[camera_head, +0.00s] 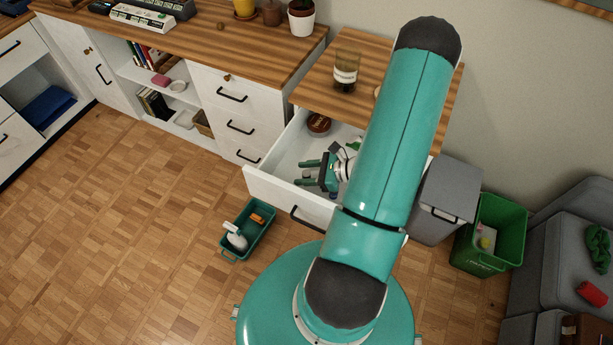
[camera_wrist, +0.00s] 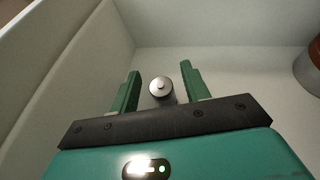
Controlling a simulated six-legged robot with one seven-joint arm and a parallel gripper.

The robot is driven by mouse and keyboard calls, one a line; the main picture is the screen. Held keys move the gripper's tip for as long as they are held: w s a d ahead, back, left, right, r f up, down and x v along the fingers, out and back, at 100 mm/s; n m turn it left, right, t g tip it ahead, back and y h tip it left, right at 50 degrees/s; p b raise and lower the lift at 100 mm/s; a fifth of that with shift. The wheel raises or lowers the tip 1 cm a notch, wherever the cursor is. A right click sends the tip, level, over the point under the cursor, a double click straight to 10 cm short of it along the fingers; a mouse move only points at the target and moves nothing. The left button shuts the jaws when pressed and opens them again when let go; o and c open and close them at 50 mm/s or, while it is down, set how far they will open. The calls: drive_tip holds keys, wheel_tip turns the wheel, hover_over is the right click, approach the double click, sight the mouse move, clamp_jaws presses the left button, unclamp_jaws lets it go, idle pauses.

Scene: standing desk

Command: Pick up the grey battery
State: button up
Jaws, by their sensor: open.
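The grey battery (camera_wrist: 161,89) shows in the wrist view as a small round grey end with a light button at its centre. It is inside the open white drawer (camera_wrist: 215,62), near the drawer's floor and walls. My gripper (camera_wrist: 159,84) is open, with one green finger on each side of the battery. A gap shows between the battery and each finger. In the head view my gripper (camera_head: 306,172) is down inside the drawer (camera_head: 283,192). I cannot make out the battery clearly in that view.
A round brown tin (camera_head: 318,123) lies at the back of the drawer. A glass jar (camera_head: 346,70) stands on the wooden top above. A grey bin (camera_head: 445,200) and a green bin (camera_head: 490,235) stand to the right. A teal basket (camera_head: 249,232) sits on the floor.

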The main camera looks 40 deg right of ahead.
clamp_jaws()
drive_tip(key=shift+r, duration=0.1)
